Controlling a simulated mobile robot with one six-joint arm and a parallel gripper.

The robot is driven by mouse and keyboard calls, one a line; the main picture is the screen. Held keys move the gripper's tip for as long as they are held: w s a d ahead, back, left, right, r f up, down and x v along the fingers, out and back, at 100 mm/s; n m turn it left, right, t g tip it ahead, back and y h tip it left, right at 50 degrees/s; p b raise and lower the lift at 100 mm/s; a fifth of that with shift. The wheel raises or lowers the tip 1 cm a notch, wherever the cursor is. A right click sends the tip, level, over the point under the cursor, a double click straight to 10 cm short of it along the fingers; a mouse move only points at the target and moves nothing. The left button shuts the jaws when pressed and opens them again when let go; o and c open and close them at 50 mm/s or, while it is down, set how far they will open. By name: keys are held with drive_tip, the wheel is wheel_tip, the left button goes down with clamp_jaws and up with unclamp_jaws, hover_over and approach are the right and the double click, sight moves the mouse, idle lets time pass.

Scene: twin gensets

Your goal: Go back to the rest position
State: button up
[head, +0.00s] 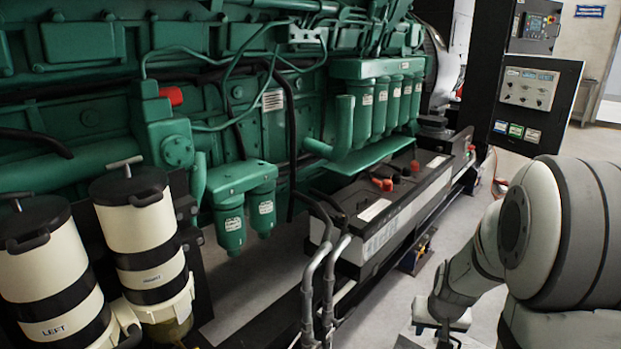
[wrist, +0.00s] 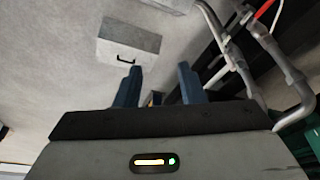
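In the wrist view, my gripper (wrist: 157,70) has its two dark blue fingers standing well apart, with nothing held between them. In the head view, my arm comes in from the right and reaches down toward the bottom edge. My gripper itself cannot be clearly made out there. Beyond the fingers is open floor, with a small dark and orange item partly hidden behind them.
A green engine (head: 260,100) fills the left and back. Two cream filter canisters, left (head: 45,265) and right (head: 137,230), stand in front. A battery box (head: 385,215), bent grey pipes (head: 308,285) and a control panel (head: 528,88) are near. A grey handled panel (wrist: 128,42) lies on the floor.

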drive_tip(key=s+a+r+n+p, duration=0.1)
drive_tip(key=s+a+r+p, duration=0.3)
drive_tip(key=r, duration=0.7)
drive_tip(key=s+a+r+n+p, duration=0.1)
drive_tip(key=s+a+r+p, duration=0.4)
drive_tip(key=s+a+r, duration=0.3)
drive_tip(key=s+r, duration=0.4)
drive_tip(key=shift+a+r+n+g+y+p, duration=0.2)
drive_tip(key=shift+a+n+g+y+p, duration=0.1)
drive_tip(key=shift+a+n+g+y, duration=0.1)
drive_tip(key=shift+d, duration=0.1)
